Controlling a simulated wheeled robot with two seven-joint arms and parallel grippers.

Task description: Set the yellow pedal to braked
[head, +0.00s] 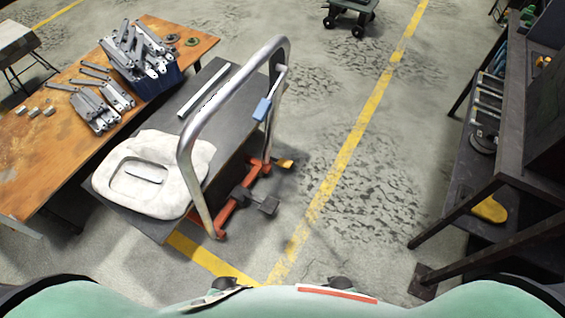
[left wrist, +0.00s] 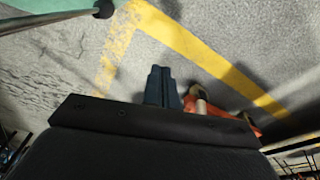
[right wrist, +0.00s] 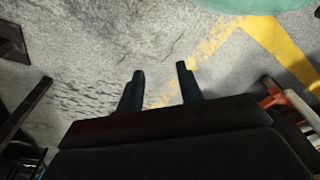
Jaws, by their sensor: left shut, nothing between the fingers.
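The yellow pedal (head: 285,163) sticks out to the right from the orange base frame (head: 228,212) of a cart in the head view. It is small there, and I cannot tell its setting. A dark grey pedal (head: 268,205) sits nearer on the same frame. My left gripper (left wrist: 160,75) is shut and empty, over the floor in the left wrist view, with part of the orange frame (left wrist: 245,122) at right beyond it. My right gripper (right wrist: 160,72) is open and empty over the floor in the right wrist view. Neither gripper shows in the head view.
The cart has a tall grey handle (head: 235,82) with a blue piece (head: 263,108), and a dark deck (head: 215,150) bearing a white moulded part (head: 150,160). A rusty table (head: 40,155) with brackets stands left. A dark shelf (head: 480,185) stands right. Floor between is clear.

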